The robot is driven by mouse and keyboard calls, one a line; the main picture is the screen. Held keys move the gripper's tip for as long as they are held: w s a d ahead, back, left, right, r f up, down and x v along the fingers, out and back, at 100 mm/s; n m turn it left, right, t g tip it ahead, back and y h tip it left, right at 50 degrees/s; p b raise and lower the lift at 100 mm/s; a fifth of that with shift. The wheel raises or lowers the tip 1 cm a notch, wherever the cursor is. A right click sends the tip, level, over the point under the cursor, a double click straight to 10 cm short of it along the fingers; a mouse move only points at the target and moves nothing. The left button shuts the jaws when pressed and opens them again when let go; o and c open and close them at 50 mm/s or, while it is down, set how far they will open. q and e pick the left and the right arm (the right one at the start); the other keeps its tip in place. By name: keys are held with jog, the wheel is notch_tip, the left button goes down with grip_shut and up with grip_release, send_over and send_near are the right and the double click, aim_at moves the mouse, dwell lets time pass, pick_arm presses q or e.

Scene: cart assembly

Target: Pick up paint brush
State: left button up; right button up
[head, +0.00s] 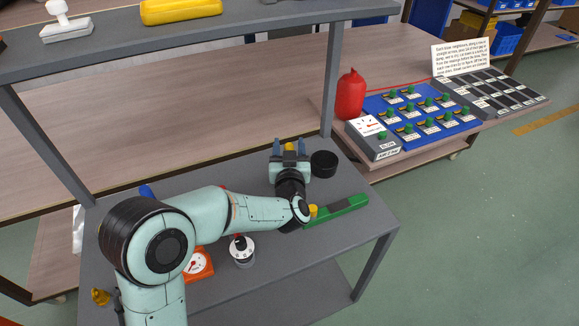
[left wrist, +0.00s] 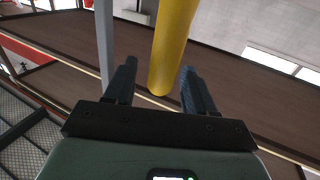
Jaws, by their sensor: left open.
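My left gripper (head: 289,147) is at the end of the left arm, over the far part of the grey cart top. Its two dark fingers (left wrist: 155,90) are open in the left wrist view. A yellow rod-like piece (left wrist: 170,50) shows between the fingers there, coming down from the top edge; a small yellow patch shows between them in the head view too. I cannot tell whether it is the paint brush's handle, or whether the fingers touch it. No bristles are visible. My right gripper is not in view.
The grey cart top (head: 350,242) holds a green bar (head: 340,211), a black round container (head: 323,164), a black-and-white knob device (head: 241,250) and an orange gauge (head: 199,264). A grey post (head: 333,80) rises near the gripper. The upper shelf (head: 110,45) carries a yellow object (head: 180,11).

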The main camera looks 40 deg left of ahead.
pick_arm(q)
grip_shut()
